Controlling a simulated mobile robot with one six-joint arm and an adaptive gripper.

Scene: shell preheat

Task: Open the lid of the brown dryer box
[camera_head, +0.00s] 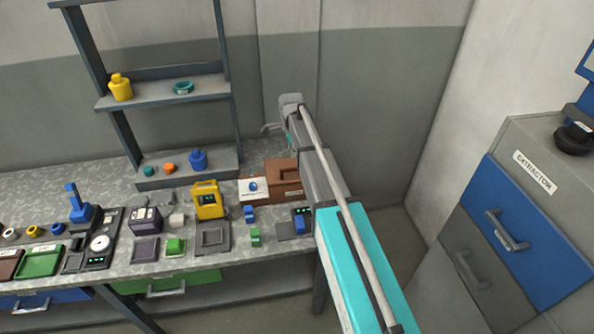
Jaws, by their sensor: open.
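The brown dryer box (285,191) sits on the workbench, right of centre, against the back. Its lid looks shut, with a dark raised part on top, and a small white label is on its front. My arm hides what lies to its right. My gripper (268,128) is up behind and above the box, clear of it, at the far end of my arm. Its fingers point left and look small; they are open and hold nothing that I can see.
A grey shelf rack (170,92) rises at the left. A grey cabinet with a blue drawer (520,235) stands right.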

